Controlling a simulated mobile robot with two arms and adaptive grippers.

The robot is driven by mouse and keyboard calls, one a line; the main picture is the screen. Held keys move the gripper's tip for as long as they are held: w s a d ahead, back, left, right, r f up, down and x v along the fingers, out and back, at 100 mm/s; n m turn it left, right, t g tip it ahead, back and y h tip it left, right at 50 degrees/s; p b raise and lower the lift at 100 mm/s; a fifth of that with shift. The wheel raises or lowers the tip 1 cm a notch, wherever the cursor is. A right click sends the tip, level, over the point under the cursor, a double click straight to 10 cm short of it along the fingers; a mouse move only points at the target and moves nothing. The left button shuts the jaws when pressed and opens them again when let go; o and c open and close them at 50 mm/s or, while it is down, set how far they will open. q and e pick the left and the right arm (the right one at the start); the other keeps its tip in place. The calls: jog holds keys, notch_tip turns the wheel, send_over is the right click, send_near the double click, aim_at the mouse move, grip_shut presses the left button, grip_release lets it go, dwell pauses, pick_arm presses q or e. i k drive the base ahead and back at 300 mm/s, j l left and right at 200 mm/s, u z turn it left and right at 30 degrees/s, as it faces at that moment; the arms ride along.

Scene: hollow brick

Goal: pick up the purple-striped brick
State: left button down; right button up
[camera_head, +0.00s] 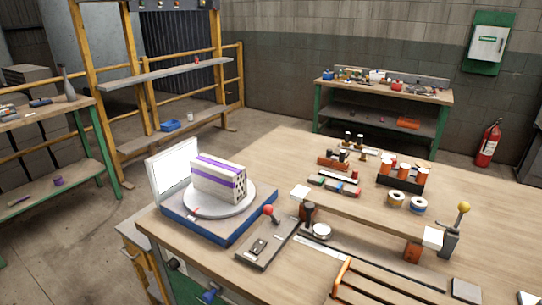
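The purple-striped brick (218,178) is a pale hollow brick with purple stripes along its top and side and dark holes in its right end. It lies lengthwise on a round light-grey turntable (201,211). The turntable sits on a blue-edged base (225,238) at the left end of the wooden workbench (345,205). A white upright panel (174,170) stands just behind and left of the brick. Neither of my grippers is in view.
Right of the base are a plate with a red-knobbed lever (268,212), a slatted wooden rack (385,285) and a yellow-knobbed lever (462,209). Spools (396,199) and small tools stand further back. Side shelving (60,105) is at left.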

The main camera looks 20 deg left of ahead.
aim_at(225, 181)
jog(key=u, duration=1.05)
